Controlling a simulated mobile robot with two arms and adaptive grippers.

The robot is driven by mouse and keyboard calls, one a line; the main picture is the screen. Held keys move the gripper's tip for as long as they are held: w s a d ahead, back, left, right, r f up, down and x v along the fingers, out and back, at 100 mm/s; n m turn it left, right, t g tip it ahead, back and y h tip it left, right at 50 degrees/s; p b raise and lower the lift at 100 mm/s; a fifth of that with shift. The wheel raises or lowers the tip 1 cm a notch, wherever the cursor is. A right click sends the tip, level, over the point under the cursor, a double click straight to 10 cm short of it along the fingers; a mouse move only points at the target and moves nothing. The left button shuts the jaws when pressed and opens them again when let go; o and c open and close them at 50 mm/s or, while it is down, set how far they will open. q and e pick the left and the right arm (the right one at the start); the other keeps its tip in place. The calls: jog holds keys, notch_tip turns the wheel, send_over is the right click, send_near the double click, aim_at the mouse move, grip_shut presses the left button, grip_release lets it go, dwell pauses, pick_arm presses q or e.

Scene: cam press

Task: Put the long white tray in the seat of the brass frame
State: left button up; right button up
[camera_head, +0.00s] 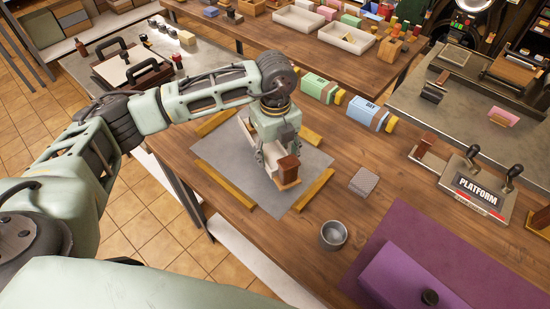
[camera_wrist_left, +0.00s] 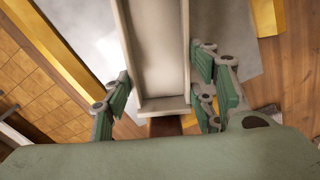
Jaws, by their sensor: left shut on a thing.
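The long white tray (camera_head: 287,185) lies under my left gripper (camera_head: 273,156) in the head view, partly hidden by it. A brown block (camera_head: 288,167) stands at its near end. In the left wrist view the tray (camera_wrist_left: 158,50) runs between the two green-padded fingers of my left gripper (camera_wrist_left: 163,95), which is shut on it. The brass frame shows as separate yellow bars (camera_head: 315,188) around a grey sheet (camera_head: 222,160). The tray is over this sheet, between the bars; I cannot tell whether it touches the sheet. My right gripper is not in view.
A metal cup (camera_head: 333,235), a small ridged grey block (camera_head: 364,181) and a purple mat (camera_head: 480,258) are right of the frame. Labelled boxes (camera_head: 370,112) lie behind it. A platform panel with levers (camera_head: 477,188) stands farther right.

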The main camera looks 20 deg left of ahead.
aim_at(275, 163)
pick_arm(q)
notch_tip(275, 163, down, 3)
jog(key=shift+f+p, duration=0.15)
jog(key=shift+p, duration=0.55)
jog(key=shift+f, duration=0.25)
jog(key=shift+f, duration=0.2)
jog(key=o, duration=1.4)
